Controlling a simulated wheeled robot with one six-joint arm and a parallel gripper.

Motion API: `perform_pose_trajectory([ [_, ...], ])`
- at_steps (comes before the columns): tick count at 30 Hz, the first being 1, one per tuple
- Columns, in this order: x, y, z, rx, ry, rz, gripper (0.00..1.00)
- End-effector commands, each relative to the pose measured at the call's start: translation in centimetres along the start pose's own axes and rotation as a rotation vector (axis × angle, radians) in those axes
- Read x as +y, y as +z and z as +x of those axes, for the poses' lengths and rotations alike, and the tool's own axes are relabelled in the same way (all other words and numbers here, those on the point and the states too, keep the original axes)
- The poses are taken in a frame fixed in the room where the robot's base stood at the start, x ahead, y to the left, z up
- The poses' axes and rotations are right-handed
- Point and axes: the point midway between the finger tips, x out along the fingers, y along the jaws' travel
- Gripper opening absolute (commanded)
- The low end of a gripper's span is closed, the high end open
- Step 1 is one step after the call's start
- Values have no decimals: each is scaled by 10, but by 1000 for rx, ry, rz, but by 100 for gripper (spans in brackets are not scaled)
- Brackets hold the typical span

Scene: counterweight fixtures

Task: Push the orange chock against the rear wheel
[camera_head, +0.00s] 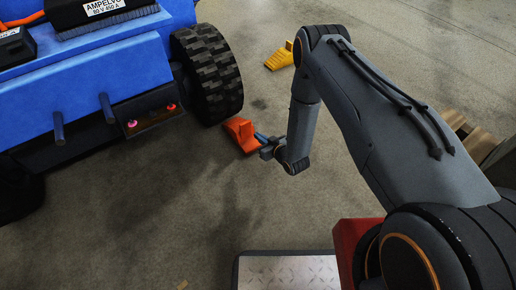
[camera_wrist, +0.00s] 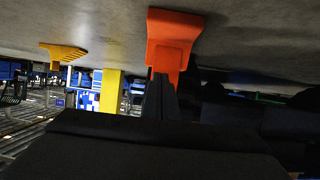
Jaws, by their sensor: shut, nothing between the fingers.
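The orange chock (camera_head: 240,134) lies on the floor just below the dark, chunky-treaded wheel (camera_head: 208,75) of a blue vehicle. The chock's upper end is close to the tyre; I cannot tell whether they touch. My gripper (camera_head: 261,139) is low beside the chock, on its side away from the wheel. In the wrist view, which is upside down, the orange chock (camera_wrist: 172,38) stands directly in front of my shut, empty fingers (camera_wrist: 160,95). The fingertips look very near or touching it; the contact is hidden. The wheel is not clear in that view.
A yellow chock (camera_head: 279,59) lies on the floor right of the wheel. The blue vehicle (camera_head: 75,90) fills the upper left. A wooden pallet (camera_head: 462,127) is at the right edge. Bare concrete floor is open below the chock.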

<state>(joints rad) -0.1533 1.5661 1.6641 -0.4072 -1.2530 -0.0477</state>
Motion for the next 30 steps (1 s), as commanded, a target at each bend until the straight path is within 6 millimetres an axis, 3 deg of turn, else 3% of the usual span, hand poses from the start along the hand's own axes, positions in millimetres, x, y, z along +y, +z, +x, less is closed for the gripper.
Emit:
perform_pose_trajectory([
  [1,-4,15,5,16,-8,1,0],
  [6,-11,26,8,50,-21,1,0],
  [14,-12,26,19,52,-23,0,0],
  [30,-13,24,71,50,-22,0,0],
])
